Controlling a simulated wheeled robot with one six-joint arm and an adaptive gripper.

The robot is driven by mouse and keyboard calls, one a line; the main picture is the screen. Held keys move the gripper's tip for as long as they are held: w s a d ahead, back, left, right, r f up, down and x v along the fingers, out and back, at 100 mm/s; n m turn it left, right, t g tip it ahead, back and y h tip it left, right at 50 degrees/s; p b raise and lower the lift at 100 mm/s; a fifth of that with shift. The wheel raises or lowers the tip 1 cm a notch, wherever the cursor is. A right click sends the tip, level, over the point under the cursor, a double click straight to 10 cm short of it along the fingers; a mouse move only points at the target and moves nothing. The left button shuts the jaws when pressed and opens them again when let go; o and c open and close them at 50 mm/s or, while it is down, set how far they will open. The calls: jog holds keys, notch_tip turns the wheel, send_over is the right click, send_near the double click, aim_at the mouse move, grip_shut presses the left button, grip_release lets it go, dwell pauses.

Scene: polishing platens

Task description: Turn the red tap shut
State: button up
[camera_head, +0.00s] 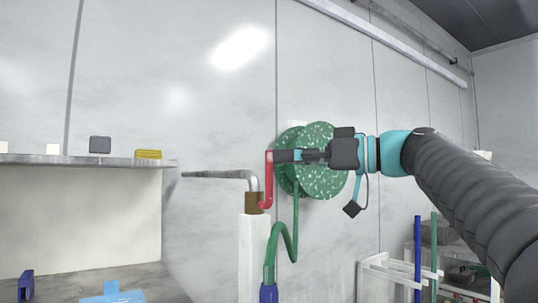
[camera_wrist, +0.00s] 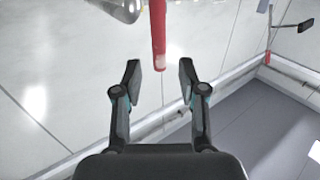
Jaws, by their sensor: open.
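The red tap handle (camera_head: 268,178) stands upright at the side of a brass-coloured valve body (camera_head: 253,203), in the middle of the head view. A grey spout pipe (camera_head: 222,174) runs left from the valve. My gripper (camera_head: 278,157) is at the handle's upper end, just to its right in the head view. In the wrist view, the red handle (camera_wrist: 158,38) comes down from the top edge, and its tip lies between the two open fingertips (camera_wrist: 159,78) in the picture. No finger visibly touches it. I cannot tell the depth between them.
A green speckled hose reel (camera_head: 323,165) is on the wall behind my gripper. A green hose (camera_head: 292,240) hangs below it. A white post (camera_head: 253,255) stands under the valve. A shelf (camera_head: 100,160) with small blocks is at left. A white rack (camera_head: 385,275) stands lower right.

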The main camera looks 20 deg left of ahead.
aim_at(269, 197)
jog(key=shift+w+a+p, duration=0.15)
jog(key=shift+a, duration=1)
jog(key=shift+w+a+p, duration=0.1)
jog(key=shift+a+p, duration=0.05)
jog(key=shift+a, duration=0.95)
grip_shut()
